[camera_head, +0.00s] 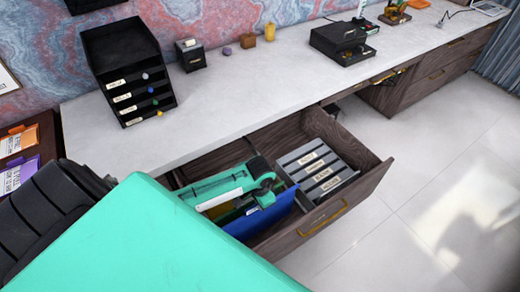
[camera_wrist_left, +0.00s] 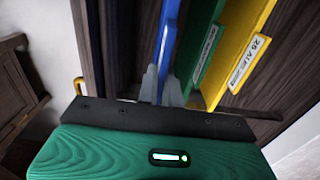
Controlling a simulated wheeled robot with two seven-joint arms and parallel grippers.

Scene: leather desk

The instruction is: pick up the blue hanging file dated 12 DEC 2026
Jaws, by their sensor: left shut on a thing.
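The blue hanging file (camera_head: 262,217) is in the open desk drawer, at its front left part in the head view. My left gripper (camera_wrist_left: 161,86) is shut on the top edge of the blue file (camera_wrist_left: 167,35), which stands between its two grey fingers in the left wrist view. In the head view my left gripper (camera_head: 266,198) is over the drawer, and its fingertips are partly hidden. No date can be read on the blue file. My right gripper is not in view.
A green file (camera_wrist_left: 208,45) and a yellow file (camera_wrist_left: 243,50), labelled 25 AUG, stand beside the blue one. The drawer (camera_head: 349,197) also holds grey labelled boxes (camera_head: 318,170). A black drawer unit (camera_head: 110,50) stands on the desk (camera_head: 245,92).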

